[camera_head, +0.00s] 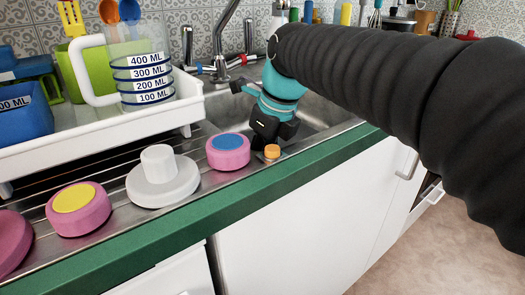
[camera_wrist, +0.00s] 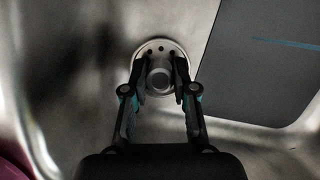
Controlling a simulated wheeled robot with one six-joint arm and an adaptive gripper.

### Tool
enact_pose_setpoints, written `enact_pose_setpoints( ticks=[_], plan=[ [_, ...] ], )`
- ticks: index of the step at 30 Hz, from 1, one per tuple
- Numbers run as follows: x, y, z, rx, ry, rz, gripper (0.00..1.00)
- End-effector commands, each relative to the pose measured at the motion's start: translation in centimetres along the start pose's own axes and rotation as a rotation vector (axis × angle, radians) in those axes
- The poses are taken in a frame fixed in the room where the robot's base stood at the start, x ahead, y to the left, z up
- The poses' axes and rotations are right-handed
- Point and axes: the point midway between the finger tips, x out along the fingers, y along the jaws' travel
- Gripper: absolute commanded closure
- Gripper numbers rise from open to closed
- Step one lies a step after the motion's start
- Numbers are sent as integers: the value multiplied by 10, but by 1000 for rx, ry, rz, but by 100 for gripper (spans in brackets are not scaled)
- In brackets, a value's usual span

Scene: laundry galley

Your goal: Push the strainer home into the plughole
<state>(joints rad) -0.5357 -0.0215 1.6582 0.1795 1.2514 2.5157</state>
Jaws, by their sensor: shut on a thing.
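The strainer (camera_wrist: 156,47) shows in the wrist view as a pale round disc with small dark holes and a round grey knob in its middle. My gripper (camera_wrist: 160,68) has one finger on each side of the knob and is shut on it. The fingers and my gripper body hide the lower part of the disc. The plughole cannot be told apart from the disc, so I cannot tell how the strainer sits in it. In the head view my gripper reaches down into the steel sink (camera_head: 325,113), and its fingertips and the strainer are hidden.
A dark grey panel (camera_wrist: 262,65) with a blue line lies right of the strainer. The tap (camera_head: 222,45) stands behind the sink.

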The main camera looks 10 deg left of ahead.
Motion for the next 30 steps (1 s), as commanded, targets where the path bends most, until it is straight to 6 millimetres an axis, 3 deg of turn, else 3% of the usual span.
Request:
enact_pose_setpoints(
  ticks=[25,26,29,30],
  plan=[
    [9,0,-3,0,1,1,100],
    [9,0,-3,0,1,1,68],
    [9,0,-3,0,1,1,44],
    [9,0,-3,0,1,1,44]
  ],
)
